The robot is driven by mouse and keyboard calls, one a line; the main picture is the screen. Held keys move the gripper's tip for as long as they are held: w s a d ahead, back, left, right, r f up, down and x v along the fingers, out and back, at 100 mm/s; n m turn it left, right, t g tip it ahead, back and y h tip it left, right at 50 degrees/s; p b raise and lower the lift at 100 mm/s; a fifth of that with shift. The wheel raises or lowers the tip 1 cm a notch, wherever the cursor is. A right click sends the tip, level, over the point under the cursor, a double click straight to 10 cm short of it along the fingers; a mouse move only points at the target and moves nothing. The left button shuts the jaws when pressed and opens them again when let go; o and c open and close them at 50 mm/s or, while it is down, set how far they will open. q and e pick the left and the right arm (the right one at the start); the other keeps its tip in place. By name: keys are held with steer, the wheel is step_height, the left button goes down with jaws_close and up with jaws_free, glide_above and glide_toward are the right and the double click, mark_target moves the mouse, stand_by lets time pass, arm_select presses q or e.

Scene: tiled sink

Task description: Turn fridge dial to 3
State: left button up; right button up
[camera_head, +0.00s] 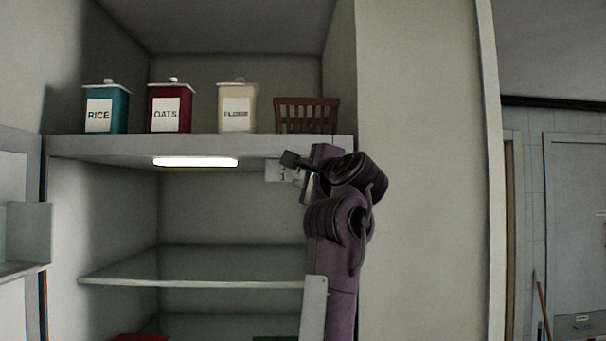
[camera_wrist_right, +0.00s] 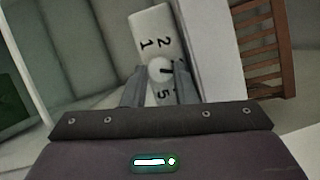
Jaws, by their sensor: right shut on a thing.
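The fridge dial is a small round white knob (camera_wrist_right: 158,68) on a white plate (camera_wrist_right: 152,25) with black numbers. In the right wrist view 1, 2 and 5 can be read; other numbers are hidden by the knob and fingers. A dark mark shows on the knob, but I cannot tell which number it points to. In the head view the plate (camera_head: 276,170) hangs under the shelf's right end, partly hidden by my right gripper (camera_head: 294,174). My right gripper's fingers (camera_wrist_right: 159,80) are on both sides of the knob, shut on it. My left gripper is not in view.
Above the dial, the shelf (camera_head: 110,148) bears rice (camera_head: 98,122), oats (camera_head: 170,122) and flour (camera_head: 237,121) canisters and a brown basket (camera_head: 307,103). A lit lamp (camera_head: 195,162) is under it. A glass shelf (camera_head: 190,282) lies below. A wall panel (camera_head: 420,150) stands close right.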

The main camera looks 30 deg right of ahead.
steer(key=shift+r+n+g+p, duration=0.2)
steer(key=shift+n+g+p, duration=0.5)
steer(key=shift+n, duration=1.4)
steer(key=shift+y, duration=0.3)
steer(key=o, duration=1)
